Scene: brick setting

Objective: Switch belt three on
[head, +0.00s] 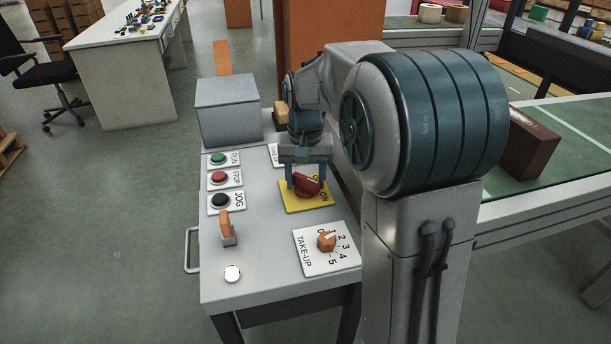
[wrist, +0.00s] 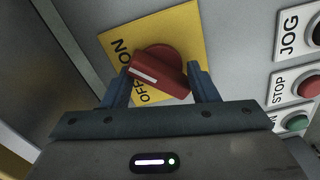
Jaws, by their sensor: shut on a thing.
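A red rotary switch knob (head: 307,186) sits on a yellow plate (head: 292,204) on the grey control desk. In the wrist view the red knob (wrist: 160,62) and its yellow plate (wrist: 183,22) with ON and OFF lettering show close up. The knob's white mark points left, between the ON and OFF words. My gripper (head: 305,174) comes down over the knob. In the wrist view my gripper (wrist: 159,73) has one finger at each end of the knob's bar and is shut on it. In the head view my gripper covers part of the plate.
RUN (head: 218,158), STOP (head: 219,177) and JOG (head: 221,200) buttons line the desk's left side. An orange lever (head: 226,225), a white button (head: 232,273) and a TAKE-UP dial (head: 326,240) are nearer. A grey box (head: 228,110) stands behind. A brown block (head: 530,145) lies on a green belt at right.

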